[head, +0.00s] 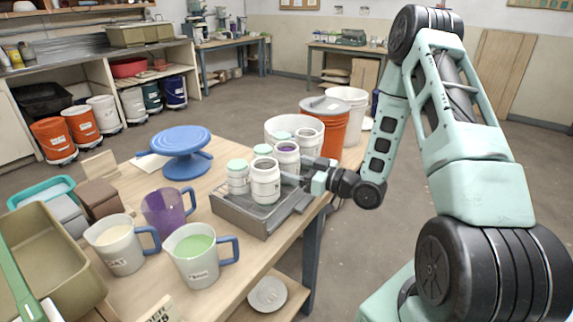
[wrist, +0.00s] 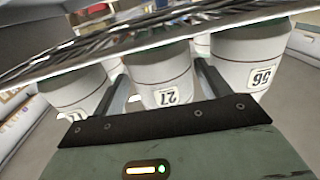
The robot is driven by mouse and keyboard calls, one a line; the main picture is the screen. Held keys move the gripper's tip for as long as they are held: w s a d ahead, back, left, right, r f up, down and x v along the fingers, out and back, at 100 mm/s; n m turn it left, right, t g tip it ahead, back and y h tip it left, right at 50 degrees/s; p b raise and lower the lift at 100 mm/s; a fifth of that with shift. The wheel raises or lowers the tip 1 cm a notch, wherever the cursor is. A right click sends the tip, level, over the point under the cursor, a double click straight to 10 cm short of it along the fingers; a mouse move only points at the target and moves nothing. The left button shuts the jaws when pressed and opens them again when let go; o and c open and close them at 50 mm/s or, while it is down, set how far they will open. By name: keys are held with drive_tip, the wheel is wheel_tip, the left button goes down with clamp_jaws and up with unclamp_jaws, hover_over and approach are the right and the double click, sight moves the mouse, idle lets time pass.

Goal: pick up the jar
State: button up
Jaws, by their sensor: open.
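Several white jars stand close together in a grey tray (head: 240,215) on the table. Which one the task means is not marked. My gripper (head: 295,179) is open at the right side of the group, level with the jars. In the wrist view the fingers of my gripper (wrist: 160,78) lie either side of a white jar labelled 27 (wrist: 163,88), with jars to its left (wrist: 75,92) and right (wrist: 245,60). Contact is unclear.
A white tub (head: 296,126), an orange bucket (head: 338,120) and a white bucket (head: 352,98) stand behind the jars. A blue turntable (head: 180,142) is to the left. Green (head: 198,258), purple (head: 166,214) and cream (head: 118,245) pitchers fill the table's front left.

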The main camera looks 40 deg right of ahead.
sight(281, 163)
drive_tip(key=shift+p+x, duration=0.4)
drive_tip(key=shift+x, duration=1.5)
drive_tip(key=shift+a, duration=0.1)
drive_tip(key=c, duration=1.3)
drive_tip(key=shift+o, duration=0.2)
drive_tip(key=shift+r, duration=0.15)
drive_tip(key=shift+r, duration=4.7)
drive_tip(key=shift+r, duration=0.15)
